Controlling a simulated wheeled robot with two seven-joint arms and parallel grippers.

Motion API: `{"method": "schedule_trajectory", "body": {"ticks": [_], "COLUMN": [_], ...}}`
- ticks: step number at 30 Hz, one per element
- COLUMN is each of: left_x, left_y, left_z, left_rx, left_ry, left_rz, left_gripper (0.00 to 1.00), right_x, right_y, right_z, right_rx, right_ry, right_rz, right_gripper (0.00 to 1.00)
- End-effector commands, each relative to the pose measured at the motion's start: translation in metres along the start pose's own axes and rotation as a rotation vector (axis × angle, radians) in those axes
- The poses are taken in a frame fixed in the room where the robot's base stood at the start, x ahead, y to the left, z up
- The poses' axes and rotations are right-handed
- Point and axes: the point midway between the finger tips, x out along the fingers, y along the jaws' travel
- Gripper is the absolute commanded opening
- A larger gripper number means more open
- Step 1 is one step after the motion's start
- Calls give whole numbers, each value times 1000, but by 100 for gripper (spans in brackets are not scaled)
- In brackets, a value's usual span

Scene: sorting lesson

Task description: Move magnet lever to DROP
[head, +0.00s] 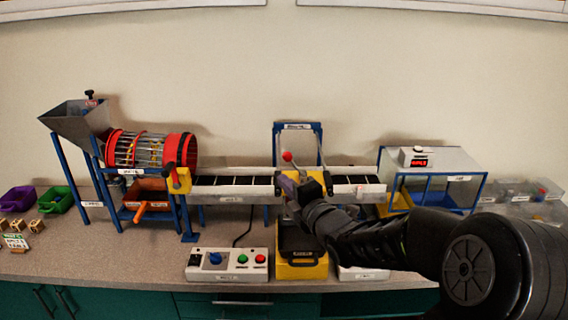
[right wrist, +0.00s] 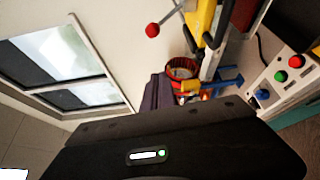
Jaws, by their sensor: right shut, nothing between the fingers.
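The magnet lever shows as a red ball knob (head: 287,156) on a thin rod, at the yellow magnet housing over the conveyor's middle. The knob also shows in the right wrist view (right wrist: 152,30), with its rod slanting up to the right. My right gripper (head: 290,186) is at the housing's front, just below the knob in the head view. It is shut and empty, and the knob lies outside its fingers. Whether a finger touches the lever or housing cannot be told. The arm hides part of the housing. My left gripper is not in view.
The conveyor (head: 235,186) runs between the red-ended drum (head: 150,150) and the blue-framed clear box (head: 430,175). A control box (head: 227,264) with a blue knob and buttons and a yellow-black bin (head: 300,268) stand in front.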

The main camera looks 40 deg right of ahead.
Motion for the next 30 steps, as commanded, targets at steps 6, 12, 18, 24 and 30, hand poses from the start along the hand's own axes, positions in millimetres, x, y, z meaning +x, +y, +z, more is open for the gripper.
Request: {"method": "schedule_trajectory", "body": {"ticks": [6,12,18,24,30], "left_x": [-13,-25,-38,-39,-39], "left_y": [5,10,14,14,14], "left_z": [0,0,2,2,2], "left_rx": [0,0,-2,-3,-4], "left_ry": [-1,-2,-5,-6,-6], "left_rz": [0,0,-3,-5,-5], "left_gripper": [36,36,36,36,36], "right_x": [42,80,84,86,86], "right_y": [2,3,3,0,0], "right_z": [0,3,32,39,39], "right_rx": [3,2,0,1,0], "right_ry": [1,-2,-2,0,0], "right_rz": [-2,-1,-1,1,1], "right_gripper": [0,0,0,0,0]}}
